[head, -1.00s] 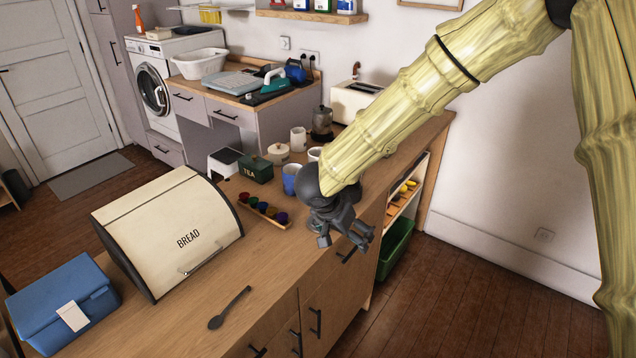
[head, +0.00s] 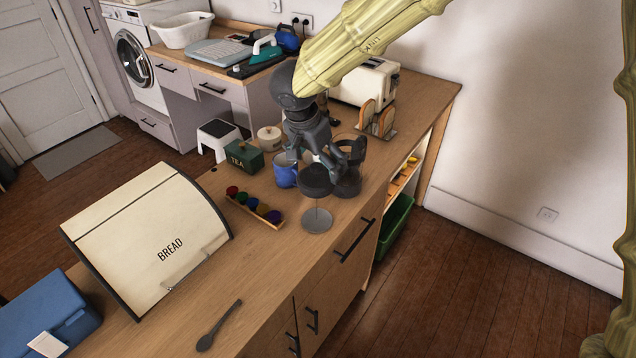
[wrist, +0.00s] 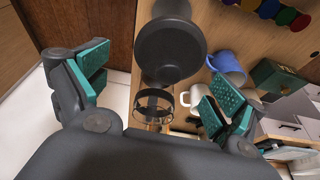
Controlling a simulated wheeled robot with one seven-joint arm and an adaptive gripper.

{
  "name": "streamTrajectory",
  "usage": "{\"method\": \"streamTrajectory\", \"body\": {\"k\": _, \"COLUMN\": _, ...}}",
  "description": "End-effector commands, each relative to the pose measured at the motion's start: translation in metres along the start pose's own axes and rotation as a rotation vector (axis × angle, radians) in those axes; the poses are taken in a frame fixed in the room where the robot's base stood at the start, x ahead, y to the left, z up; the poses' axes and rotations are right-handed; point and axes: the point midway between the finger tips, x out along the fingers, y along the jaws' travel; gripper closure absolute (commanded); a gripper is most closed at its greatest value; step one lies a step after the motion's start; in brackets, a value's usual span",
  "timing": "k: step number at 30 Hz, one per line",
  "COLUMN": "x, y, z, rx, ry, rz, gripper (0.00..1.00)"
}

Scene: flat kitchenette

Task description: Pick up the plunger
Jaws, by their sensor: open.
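The plunger (head: 316,220) stands upright on the counter in the head view, with a flat grey disc at the bottom, a thin rod and a dark round lid above. In the wrist view a dark round lid (wrist: 170,52), which looks like the plunger's top, shows beyond the space between my fingers. My gripper (head: 322,158) points down just above it, open and empty; both teal-padded fingers show spread apart in the wrist view (wrist: 158,88). A black-banded glass press pot (wrist: 152,104) stands close beside the plunger; my fingers partly cover it in the head view.
A blue mug (head: 284,172), a green tea box (head: 243,157) and a tray of coloured pods (head: 256,211) are to the left. A toast rack (head: 378,120) and toaster (head: 368,84) stand behind.

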Motion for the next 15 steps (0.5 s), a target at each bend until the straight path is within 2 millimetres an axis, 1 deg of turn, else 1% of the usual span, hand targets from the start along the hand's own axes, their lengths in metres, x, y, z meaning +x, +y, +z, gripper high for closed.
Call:
{"method": "streamTrajectory", "body": {"k": 3, "x": 0.015, "y": -0.004, "z": 0.001, "rx": -0.005, "ry": 0.0, "rz": 0.001, "gripper": 0.04}}
{"method": "streamTrajectory", "body": {"k": 6, "x": 0.023, "y": -0.005, "z": 0.002, "rx": -0.005, "ry": -0.001, "rz": 0.0, "gripper": 0.04}}
{"method": "streamTrajectory", "body": {"k": 11, "x": 0.029, "y": -0.004, "z": 0.002, "rx": -0.005, "ry": 0.0, "rz": 0.001, "gripper": 0.04}}
{"method": "streamTrajectory", "body": {"k": 15, "x": 0.039, "y": -0.004, "z": 0.003, "rx": -0.005, "ry": 0.001, "rz": 0.002, "gripper": 0.04}}
